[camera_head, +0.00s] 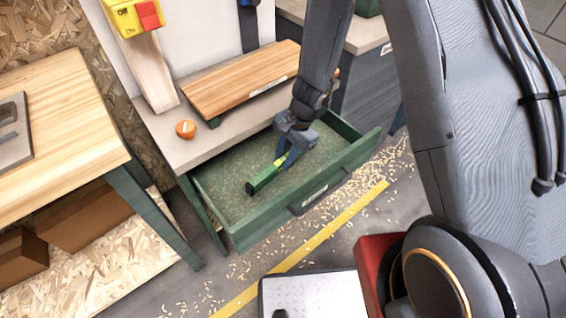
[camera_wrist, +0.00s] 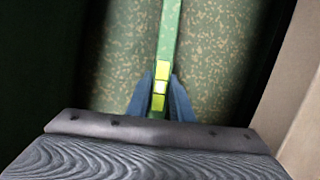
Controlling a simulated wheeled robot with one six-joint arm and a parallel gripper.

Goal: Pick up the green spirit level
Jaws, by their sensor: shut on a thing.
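The green spirit level (camera_head: 263,178) is a slim green bar with bright yellow-green vials, inside the open green drawer (camera_head: 259,231). In the wrist view the level (camera_wrist: 169,36) runs away from me, with its vials between my fingers. My gripper (camera_head: 284,160) reaches down into the drawer and is shut on the level. Its blue fingers (camera_wrist: 160,95) press on both sides of the bar near the vials. The level's far end has a dark cap. I cannot tell whether the level touches the drawer floor.
The drawer's front wall with a dark handle (camera_head: 318,194) stands close in front of my gripper. A wooden board (camera_head: 241,80) and an orange round object (camera_head: 186,129) lie on the bench above. A wooden table (camera_head: 60,130) is at left. Wood shavings litter the floor.

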